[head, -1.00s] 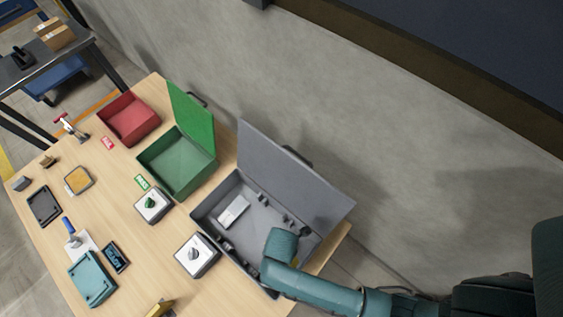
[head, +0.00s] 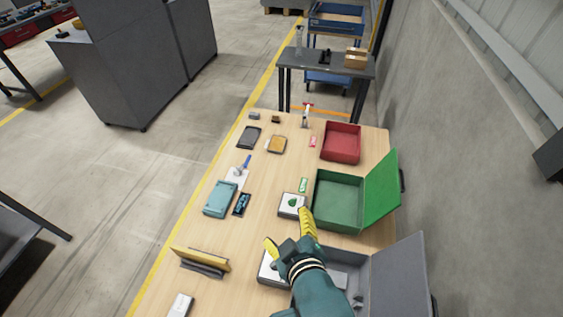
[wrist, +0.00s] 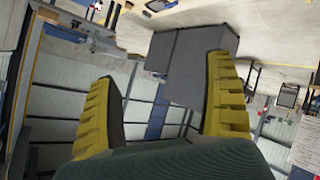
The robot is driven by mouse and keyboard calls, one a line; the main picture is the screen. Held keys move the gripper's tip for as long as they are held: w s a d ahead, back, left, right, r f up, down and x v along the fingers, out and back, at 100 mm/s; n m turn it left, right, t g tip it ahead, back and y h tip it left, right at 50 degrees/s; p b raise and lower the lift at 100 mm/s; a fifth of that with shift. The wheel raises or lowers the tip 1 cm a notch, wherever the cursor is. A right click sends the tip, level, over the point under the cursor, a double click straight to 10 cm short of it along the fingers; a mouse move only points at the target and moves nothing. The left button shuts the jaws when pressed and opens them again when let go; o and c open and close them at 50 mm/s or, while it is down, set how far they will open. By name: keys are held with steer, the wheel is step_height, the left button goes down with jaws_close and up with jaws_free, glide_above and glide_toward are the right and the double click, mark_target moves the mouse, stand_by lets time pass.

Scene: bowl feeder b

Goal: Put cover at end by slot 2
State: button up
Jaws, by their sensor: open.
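My gripper (head: 289,234) is open and empty, its yellow fingers spread above the table near two white square units with knobs. The unit with a green knob (head: 289,205) stands left of the green box; the other (head: 266,270) is partly hidden by my gripper. In the wrist view my open fingers (wrist: 168,105) have nothing between them and point out over the room. I cannot tell which object is the cover, and no slot number is readable. Possible flat pieces are a teal tray-like part (head: 219,199) and a small white block (head: 180,305) at the front.
A red bin (head: 342,143), a green lidded box (head: 340,222) and a grey lidded box (head: 398,285) line the right side. A yellow-and-dark upright piece (head: 200,260) stands at the left edge. Bare table (head: 235,245) lies between it and my gripper.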

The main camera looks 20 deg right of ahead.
steer(key=s+a+r+m+t, duration=0.1)
steer(key=a+r+t, duration=0.1)
steer(key=r, duration=0.9)
steer(key=a+r+m+t+y, duration=0.1)
steer(key=r+t, duration=0.4)
steer(key=r, duration=0.6)
steer(key=s+a+r+m+t, duration=0.1)
steer(key=a+r+m+t, duration=0.2)
steer(key=r, duration=0.7)
steer(key=shift+s+a+r+t, duration=0.2)
steer(key=shift+s+r+t, duration=0.1)
steer(key=shift+s+r, duration=0.1)
